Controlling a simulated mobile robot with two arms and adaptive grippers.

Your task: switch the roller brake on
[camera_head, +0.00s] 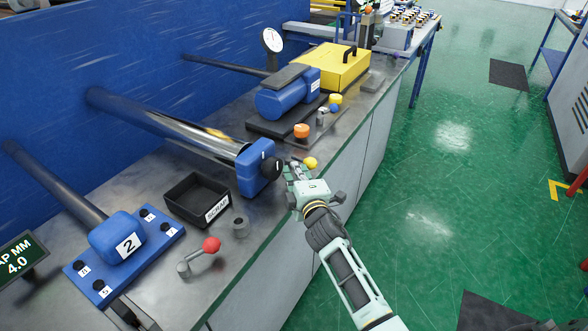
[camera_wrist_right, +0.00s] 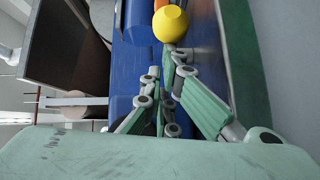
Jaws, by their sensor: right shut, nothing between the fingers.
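My right gripper (camera_head: 293,168) is shut and empty over the front edge of the bench, beside the blue block marked 1 (camera_head: 258,168). A yellow ball knob (camera_head: 311,162) is just right of its fingertips. In the right wrist view the yellow knob (camera_wrist_right: 170,24) is just beyond the shut fingers (camera_wrist_right: 172,55); I cannot tell whether they touch. A lever with a red ball (camera_head: 211,244) stands at the front left of the bench. An orange knob (camera_head: 301,131) is farther back. I cannot tell which control is the roller brake. My left gripper is out of view.
A black tray (camera_head: 184,204) and a small grey cylinder (camera_head: 240,228) lie left of the block. Long rollers (camera_head: 150,122) reach from the blue wall. A blue block marked 2 (camera_head: 112,236) is at the left, and a yellow box (camera_head: 330,66) farther back.

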